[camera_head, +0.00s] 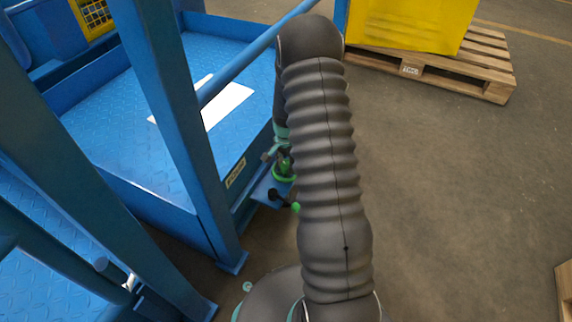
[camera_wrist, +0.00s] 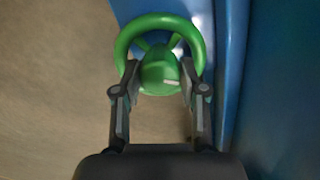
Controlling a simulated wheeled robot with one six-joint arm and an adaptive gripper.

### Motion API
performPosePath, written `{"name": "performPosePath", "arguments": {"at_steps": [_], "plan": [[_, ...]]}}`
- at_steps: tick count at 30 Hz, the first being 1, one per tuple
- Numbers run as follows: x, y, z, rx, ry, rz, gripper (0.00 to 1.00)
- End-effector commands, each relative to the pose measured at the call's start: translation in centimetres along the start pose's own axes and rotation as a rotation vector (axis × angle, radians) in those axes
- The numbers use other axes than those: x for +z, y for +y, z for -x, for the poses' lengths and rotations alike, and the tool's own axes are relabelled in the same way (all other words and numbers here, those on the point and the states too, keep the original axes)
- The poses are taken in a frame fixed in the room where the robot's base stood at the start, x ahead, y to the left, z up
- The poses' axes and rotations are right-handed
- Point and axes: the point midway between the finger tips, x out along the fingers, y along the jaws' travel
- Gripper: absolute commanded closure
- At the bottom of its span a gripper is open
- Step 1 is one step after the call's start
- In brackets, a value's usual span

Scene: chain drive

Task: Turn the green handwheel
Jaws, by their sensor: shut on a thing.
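The green handwheel (camera_wrist: 124,43) is in the upper middle of the wrist view, with a rounded green hub and a pale mark on it. My gripper (camera_wrist: 160,92) has one finger on each side of the wheel's near part and is shut on it. In the head view a small part of the green handwheel (camera_head: 283,178) shows low beside the blue platform. There my dark ribbed arm hides most of my gripper and part of the wheel.
The blue platform frame (camera_head: 180,120) with its post and rail stands left of my arm. A blue wall (camera_wrist: 232,70) rises close to the right of my gripper. A wooden pallet (camera_head: 485,75) with a yellow box (camera_head: 410,22) stands at the back right.

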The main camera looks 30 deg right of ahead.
Motion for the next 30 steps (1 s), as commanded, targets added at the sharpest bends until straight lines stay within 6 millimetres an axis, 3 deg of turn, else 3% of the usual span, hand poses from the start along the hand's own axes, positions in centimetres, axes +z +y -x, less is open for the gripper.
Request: {"name": "performPosePath", "arguments": {"at_steps": [12,29,30], "plan": [[0.04,-0.02,-0.01,0.000,-0.001,-0.203,0.93],[0.01,-0.03,0.00,0.000,0.000,-0.236,0.92],[0.01,-0.03,0.00,0.000,0.000,-0.236,0.55]]}}
